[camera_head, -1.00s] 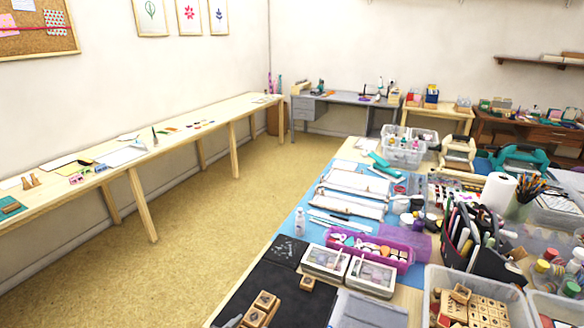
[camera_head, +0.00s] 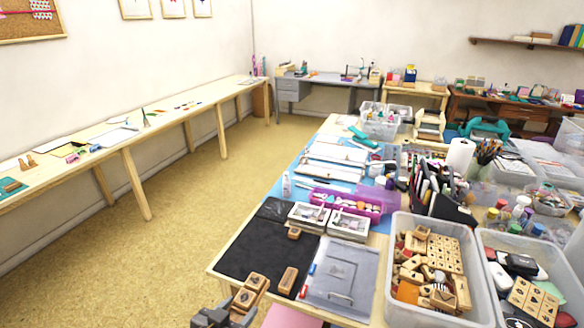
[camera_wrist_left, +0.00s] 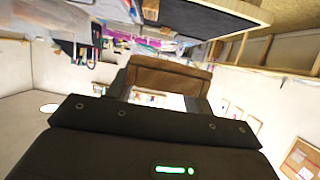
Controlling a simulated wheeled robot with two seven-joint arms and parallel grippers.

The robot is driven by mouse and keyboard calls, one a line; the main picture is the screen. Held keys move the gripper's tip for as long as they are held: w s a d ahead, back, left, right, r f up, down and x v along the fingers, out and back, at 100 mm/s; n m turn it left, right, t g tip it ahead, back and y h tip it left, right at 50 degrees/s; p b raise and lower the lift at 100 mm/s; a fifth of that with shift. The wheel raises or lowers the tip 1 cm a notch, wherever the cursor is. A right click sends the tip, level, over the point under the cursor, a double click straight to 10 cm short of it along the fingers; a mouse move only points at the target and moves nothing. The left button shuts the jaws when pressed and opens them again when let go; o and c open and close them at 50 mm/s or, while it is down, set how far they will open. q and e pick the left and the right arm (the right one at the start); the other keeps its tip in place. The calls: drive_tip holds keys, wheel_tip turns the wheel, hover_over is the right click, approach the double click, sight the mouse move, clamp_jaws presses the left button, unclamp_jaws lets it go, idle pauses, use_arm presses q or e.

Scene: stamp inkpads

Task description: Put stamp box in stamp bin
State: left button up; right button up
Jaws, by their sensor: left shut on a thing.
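The stamp box (camera_head: 256,283), a brown wooden block shape with dark marks on top, shows at the bottom of the head view, over the near edge of the black mat. My left gripper (camera_head: 240,303) is shut on it; the lower part is cut off by the frame edge. In the left wrist view the brown wooden box (camera_wrist_left: 168,76) sits between my two dark fingers. The stamp bin (camera_head: 398,306), a clear plastic bin, stands to the right with several wooden stamps inside. My right gripper is not in view.
A closed clear lidded case (camera_head: 342,275) lies between the mat (camera_head: 236,247) and the bin. Loose wooden blocks lie on the mat (camera_head: 288,280) and near the trays (camera_head: 294,233). Another clear bin (camera_head: 488,262) stands right of the stamp bin.

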use_arm(q)
drive_tip(key=shift+w+a+r, duration=0.1)
drive_tip(key=shift+a+r, duration=0.05)
drive_tip(key=shift+r, duration=0.5)
drive_tip(key=w+a+r+n+y, duration=0.2)
drive_tip(key=w+a+r, duration=0.2)
drive_tip(key=r, duration=0.7)
drive_tip(key=w+a+r+n+t+y, duration=0.1)
drive_tip(key=w+a+r+n+y, duration=0.1)
drive_tip(key=r, duration=1)
drive_tip(key=w+a+y, duration=0.1)
drive_tip(key=w+a, duration=0.1)
drive_tip(key=a, duration=0.1)
drive_tip(key=shift+r+n, duration=0.3)
drive_tip(key=shift+n, duration=0.1)
drive_tip(key=shift+w+a, duration=0.1)
drive_tip(key=shift+a, duration=0.05)
